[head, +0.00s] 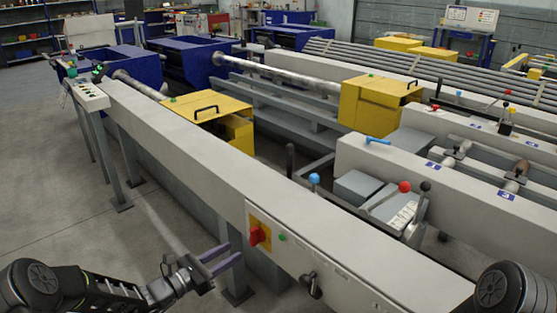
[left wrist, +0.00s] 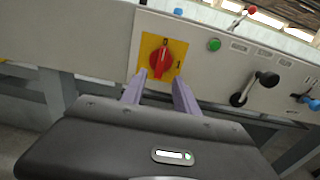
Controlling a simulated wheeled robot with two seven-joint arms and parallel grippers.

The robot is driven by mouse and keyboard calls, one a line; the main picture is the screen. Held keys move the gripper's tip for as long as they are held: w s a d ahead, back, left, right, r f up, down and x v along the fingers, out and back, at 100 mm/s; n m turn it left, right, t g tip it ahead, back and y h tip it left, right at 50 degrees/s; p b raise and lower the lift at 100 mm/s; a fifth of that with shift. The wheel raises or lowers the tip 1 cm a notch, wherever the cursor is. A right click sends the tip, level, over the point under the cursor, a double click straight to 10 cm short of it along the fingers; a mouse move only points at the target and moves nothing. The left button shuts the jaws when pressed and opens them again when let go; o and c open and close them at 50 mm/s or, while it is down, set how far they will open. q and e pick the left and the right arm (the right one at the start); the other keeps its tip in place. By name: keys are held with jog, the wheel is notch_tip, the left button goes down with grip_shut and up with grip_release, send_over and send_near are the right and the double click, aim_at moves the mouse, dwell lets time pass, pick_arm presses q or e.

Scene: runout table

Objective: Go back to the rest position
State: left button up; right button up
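My left gripper (head: 218,260) is in front of the runout table's beam (head: 205,150), low and to the left of its control panel. Its two purple fingers are apart with nothing between them. In the left wrist view the fingers (left wrist: 158,90) point at the red rotary switch (left wrist: 162,62) on its yellow plate; in the head view a gap shows between fingertips and switch (head: 257,235). My right gripper is not in view; only a dark round part of my right arm shows at the lower right.
Beside the switch are a green button (head: 282,237) and a black knob (head: 311,285). Yellow covers (head: 205,108) and levers with red and blue knobs stand behind the beam. A button box (head: 90,96) is at the far left. The grey floor (head: 50,190) at left is clear.

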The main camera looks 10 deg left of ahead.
pick_arm(q)
jog(key=s+d+f+m+g+y+p, duration=0.25)
jog(key=s+f+m+g, duration=0.35)
jog(key=s+f, duration=0.45)
jog(key=s+d+f+m+g+y+p, duration=0.1)
jog(key=s+d+f+m+g+y, duration=0.25)
jog(key=s+f+m+g, duration=0.55)
jog(key=s+d+r+m+p, duration=0.2)
jog(key=s+d+m, duration=0.1)
jog(key=s, duration=0.2)
jog(key=s+d+r+m+t+p, duration=0.1)
jog(key=s+d+r+m+p, duration=0.1)
jog(key=s+d+m+p, duration=0.1)
jog(key=s+d+r+m+t+y+p, duration=0.1)
jog(key=s+d+r+m+p, duration=0.1)
jog(key=s+m, duration=0.3)
jog(key=s+d+p, duration=0.1)
jog(key=s, duration=0.1)
jog(key=shift+s+d+r, duration=0.15)
jog(key=shift+s+r, duration=0.15)
jog(key=shift+s, duration=0.05)
jog(key=shift+m, duration=0.3)
